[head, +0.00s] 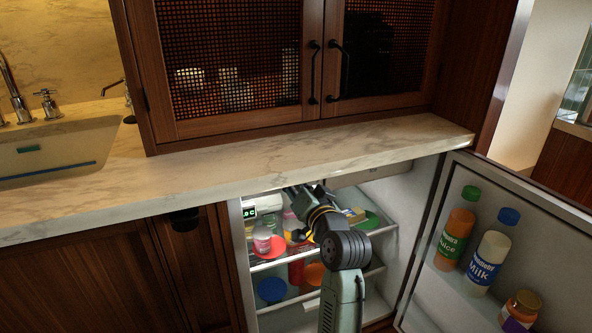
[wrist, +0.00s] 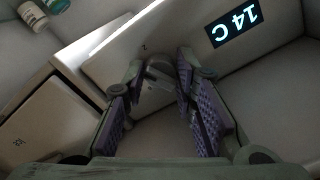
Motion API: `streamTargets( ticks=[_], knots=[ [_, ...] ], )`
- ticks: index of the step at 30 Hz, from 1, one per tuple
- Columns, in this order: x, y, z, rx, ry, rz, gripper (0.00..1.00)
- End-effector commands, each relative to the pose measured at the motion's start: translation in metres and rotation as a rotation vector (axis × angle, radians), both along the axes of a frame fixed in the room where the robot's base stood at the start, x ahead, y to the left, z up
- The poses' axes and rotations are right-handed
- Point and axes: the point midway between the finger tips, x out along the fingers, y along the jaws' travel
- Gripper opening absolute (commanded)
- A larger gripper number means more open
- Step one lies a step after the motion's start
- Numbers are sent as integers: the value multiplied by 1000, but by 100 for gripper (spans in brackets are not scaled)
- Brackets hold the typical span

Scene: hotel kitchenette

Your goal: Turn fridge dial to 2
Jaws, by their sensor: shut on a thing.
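The fridge dial (wrist: 160,70) is a small grey knob on the pale control panel inside the fridge, seen between my fingertips in the wrist view. My gripper (wrist: 162,78) is shut on it, with the purple-padded fingers on either side. A small dark mark (wrist: 144,47) shows on the panel by the dial, too small to read surely. The lit display (wrist: 234,22) appears upside down and reads 14 C. In the head view my gripper (head: 303,200) is at the top of the fridge, and the dial is hidden; the display (head: 250,211) shows at the upper left.
The fridge door (head: 420,290) stands open at the right, with juice (head: 455,238), milk (head: 488,262) and a jar (head: 519,311) on it. Shelves below my gripper hold several items, including a red-lidded tub (head: 268,247). The marble counter (head: 330,160) overhangs the fridge.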

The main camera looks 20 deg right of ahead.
Motion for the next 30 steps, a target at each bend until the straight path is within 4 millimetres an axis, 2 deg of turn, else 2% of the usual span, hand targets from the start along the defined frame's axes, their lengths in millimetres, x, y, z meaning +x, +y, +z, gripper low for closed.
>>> streamTargets(
  ticks=[6, 15, 30],
  knots=[
    [0, 1, 4, 192, 10, 1, 0],
    [0, 1, 2, 379, 16, 1, 0],
    [0, 0, -1, 470, 18, -1, 0]
  ],
)
